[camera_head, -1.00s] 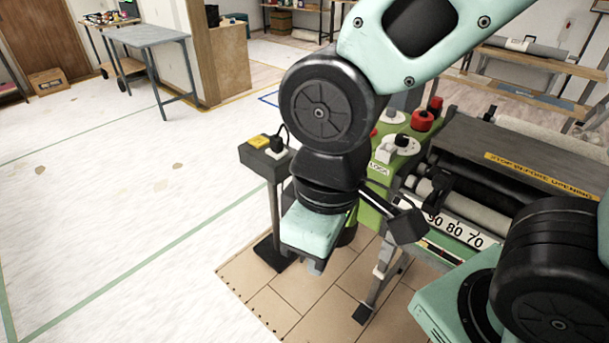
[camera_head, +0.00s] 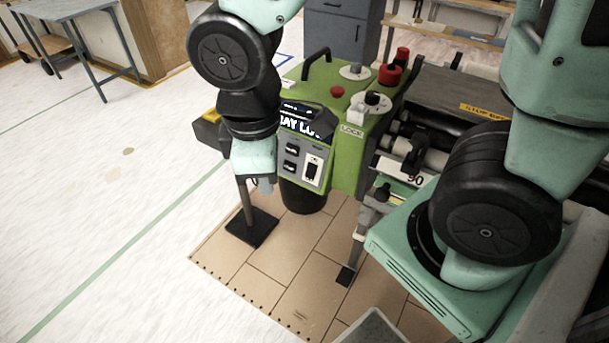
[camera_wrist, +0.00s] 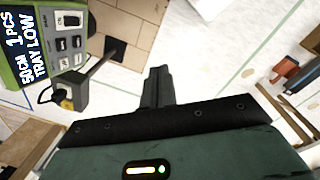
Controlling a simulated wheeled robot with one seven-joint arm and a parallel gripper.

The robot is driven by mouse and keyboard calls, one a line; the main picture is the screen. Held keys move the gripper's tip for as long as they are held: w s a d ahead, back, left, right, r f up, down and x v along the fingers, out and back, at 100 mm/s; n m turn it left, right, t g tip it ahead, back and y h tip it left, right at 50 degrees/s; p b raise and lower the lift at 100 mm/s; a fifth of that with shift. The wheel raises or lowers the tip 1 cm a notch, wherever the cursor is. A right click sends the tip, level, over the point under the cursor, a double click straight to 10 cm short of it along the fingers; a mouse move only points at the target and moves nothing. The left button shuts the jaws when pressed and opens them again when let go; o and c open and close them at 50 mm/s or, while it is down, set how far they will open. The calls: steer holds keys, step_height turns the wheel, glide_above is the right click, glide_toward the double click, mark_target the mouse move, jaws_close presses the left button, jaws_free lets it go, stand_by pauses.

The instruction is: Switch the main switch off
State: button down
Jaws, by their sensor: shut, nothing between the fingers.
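The green machine's control panel (camera_head: 304,155) faces me with a lit display at its top. A black rocker on a white plate (camera_head: 311,168), which looks like the main switch, sits at its lower right; its on or off position is too small to tell. In the wrist view, the panel is at the upper left and this switch (camera_wrist: 73,18) is near the top edge. My gripper (camera_head: 265,186) hangs left of and in front of the panel, apart from it. In the wrist view my gripper (camera_wrist: 158,80) is shut and empty, over the floor.
A stand (camera_head: 252,227) with a black foot is beside my gripper; its power box with a yellow part (camera_wrist: 66,98) shows in the wrist view. Machine rollers and red knobs (camera_head: 389,75) lie to the right.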

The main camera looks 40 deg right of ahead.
mark_target(311, 171)
steer(key=w+d+f+n+h+b, duration=0.3)
steer(key=w+d+f+n+b, duration=0.2)
steer(key=w+d+f+n, duration=0.6)
steer(key=w+d+f, duration=0.4)
steer(key=f, duration=0.1)
steer(key=shift+w+d+f+t, duration=0.2)
steer(key=shift+w+t, duration=0.15)
steer(key=shift+t, duration=0.05)
steer(key=shift+f, duration=0.1)
steer(key=shift+w+d+r+b+x, duration=0.15)
steer(key=shift+d+b+x, duration=0.35)
steer(key=shift+x, duration=1.6)
steer(key=shift+w+d+r+b+x, duration=0.25)
steer(key=shift+b+x, duration=0.45)
steer(key=shift+x, duration=1.4)
steer(key=shift+w+d+r+b+x, duration=0.1)
steer(key=shift+d+b+x, duration=0.45)
steer(key=shift+x, duration=1.55)
steer(key=shift+a, duration=0.1)
steer(key=shift+f, duration=0.1)
